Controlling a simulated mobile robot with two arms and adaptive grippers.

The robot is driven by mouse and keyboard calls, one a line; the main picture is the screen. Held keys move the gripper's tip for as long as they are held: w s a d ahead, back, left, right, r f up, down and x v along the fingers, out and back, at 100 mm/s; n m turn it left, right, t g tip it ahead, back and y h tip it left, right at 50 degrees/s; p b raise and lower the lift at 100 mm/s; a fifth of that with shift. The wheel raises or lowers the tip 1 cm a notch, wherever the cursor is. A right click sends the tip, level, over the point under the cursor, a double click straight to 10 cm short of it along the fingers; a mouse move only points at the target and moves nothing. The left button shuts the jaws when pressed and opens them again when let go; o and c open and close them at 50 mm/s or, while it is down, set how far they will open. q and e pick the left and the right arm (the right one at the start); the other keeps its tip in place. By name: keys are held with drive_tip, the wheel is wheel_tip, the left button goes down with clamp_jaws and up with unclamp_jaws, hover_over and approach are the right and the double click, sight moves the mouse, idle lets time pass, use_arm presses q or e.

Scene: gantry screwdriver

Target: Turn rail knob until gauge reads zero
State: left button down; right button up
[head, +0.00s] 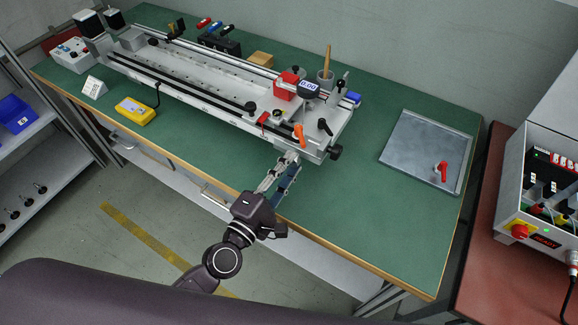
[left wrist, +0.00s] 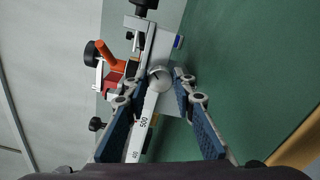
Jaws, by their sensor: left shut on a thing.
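The gantry rail (head: 190,85) lies along the green bench. Its small digital gauge (head: 308,86) stands on the carriage near the right end and appears to read 0.00. My left gripper (head: 289,160) reaches up to the front of the rail's right end. In the left wrist view, a round silver knob (left wrist: 159,77) sits between the fingertips of the left gripper (left wrist: 157,86), which is shut on it. The fingers largely hide this knob in the head view. An orange lever (head: 299,134) and a black knob (head: 336,152) are close by. My right gripper is not in view.
A grey metal plate with a red-handled lever (head: 441,171) lies to the right. A yellow device (head: 136,111) lies in front of the rail at left. A control box (head: 541,190) stands at far right. The bench's front right is clear.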

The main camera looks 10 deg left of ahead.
use_arm(q)
drive_tip(key=c, duration=1.6)
unclamp_jaws()
drive_tip(key=shift+a, duration=0.1)
drive_tip(key=v, duration=1.2)
